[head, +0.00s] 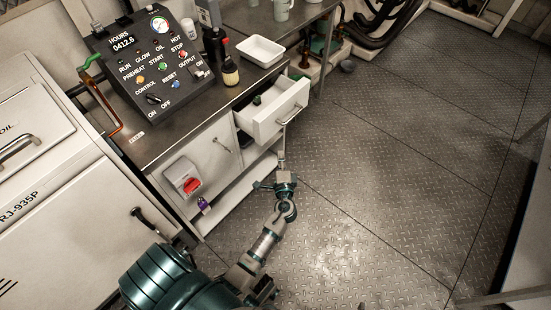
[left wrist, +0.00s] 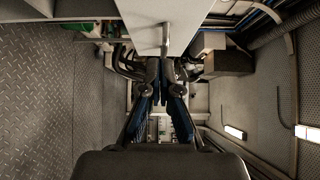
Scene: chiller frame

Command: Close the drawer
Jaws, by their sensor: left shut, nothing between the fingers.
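The white drawer (head: 268,124) stands pulled out from the workbench cabinet, and a small dark green item lies inside it. Its bar handle (head: 290,114) is on the front panel. My left gripper (head: 282,142) is just below and in front of the drawer front. In the left wrist view the drawer front (left wrist: 140,18) fills the top middle, with its handle (left wrist: 165,40) just ahead of my left fingertips (left wrist: 166,64). The left fingers are shut with nothing held. Whether they touch the handle or panel cannot be told. My right gripper is not in view.
The workbench (head: 178,128) carries a control panel (head: 155,75), a white tray (head: 260,51) and a dark bottle (head: 230,71). A cabinet door with a red switch (head: 188,182) is left of the drawer. The metal floor (head: 400,170) to the right is clear.

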